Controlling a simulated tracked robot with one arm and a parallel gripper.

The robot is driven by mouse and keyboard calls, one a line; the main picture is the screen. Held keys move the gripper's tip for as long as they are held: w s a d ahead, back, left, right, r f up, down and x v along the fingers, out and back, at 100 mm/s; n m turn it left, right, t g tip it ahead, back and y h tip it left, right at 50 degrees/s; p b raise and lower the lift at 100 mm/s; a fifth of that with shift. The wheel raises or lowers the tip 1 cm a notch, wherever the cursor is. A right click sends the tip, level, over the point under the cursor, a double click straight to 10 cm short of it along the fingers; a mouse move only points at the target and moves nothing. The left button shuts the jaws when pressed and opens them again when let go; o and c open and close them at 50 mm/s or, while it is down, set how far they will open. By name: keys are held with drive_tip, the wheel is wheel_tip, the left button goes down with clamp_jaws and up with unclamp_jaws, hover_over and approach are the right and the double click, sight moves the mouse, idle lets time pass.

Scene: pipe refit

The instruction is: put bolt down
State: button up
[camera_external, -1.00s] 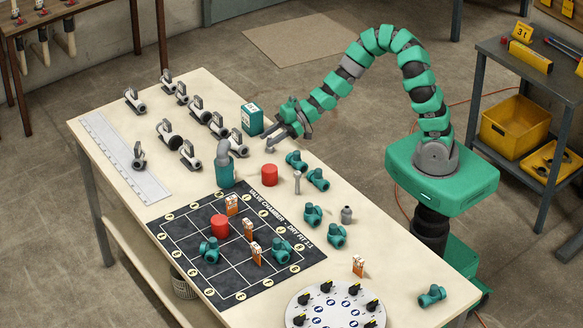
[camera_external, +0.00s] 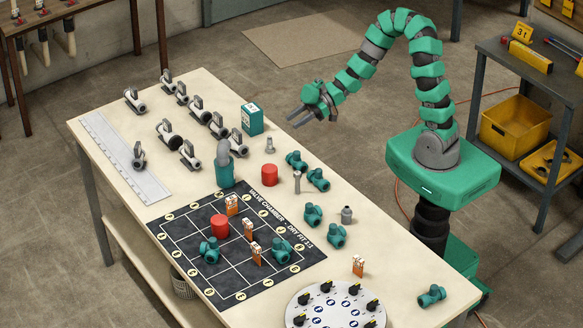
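A small grey bolt (camera_external: 270,146) stands upright on the table, just right of the green-and-white box and behind the red cylinder. My gripper (camera_external: 297,119) is above and to the right of the bolt, near the table's far edge. Its two fingers point left, show a gap between them and hold nothing. The gripper and bolt are apart.
A second grey bolt-like piece (camera_external: 297,182) stands near the red cylinder (camera_external: 269,174) and green pipe fittings (camera_external: 318,180). The green-and-white box (camera_external: 252,119) is close by. Several grey valves (camera_external: 190,153) stand at left. A black grid mat (camera_external: 193,233) lies in front.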

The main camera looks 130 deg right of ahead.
idle(0.3)
drive_tip(key=w+d+r+g+h, duration=0.1)
drive_tip(key=w+r+h, duration=0.1)
drive_tip(key=w+r, duration=0.55)
drive_tip(key=w+d+r+g+h, duration=0.15)
drive_tip(key=w+r, duration=0.35)
drive_tip(key=r, duration=0.6)
drive_tip(key=w+a+r+t, duration=0.1)
drive_tip(key=w+a+r, duration=0.2)
drive_tip(key=a+r, duration=0.4)
drive_tip(key=w+a+r+t, duration=0.1)
drive_tip(key=w+a+r, duration=0.1)
drive_tip(key=a+r, duration=0.6)
drive_tip(key=s+a+r+t+y, duration=0.1)
drive_tip(key=s+a+r+y, duration=0.1)
drive_tip(key=a+r, duration=0.8)
drive_tip(key=s+a+r+n+t+y, duration=0.1)
drive_tip(key=s+a+r+y, duration=0.2)
drive_tip(key=a+r, duration=0.8)
drive_tip(key=s+a, duration=0.1)
drive_tip(key=a, duration=0.3)
drive_tip(key=shift+s+r+n, duration=0.2)
drive_tip(key=shift+s+n, duration=0.05)
drive_tip(key=shift+n, duration=0.05)
drive_tip(key=shift+o, duration=0.3)
drive_tip(key=shift+t, duration=0.25)
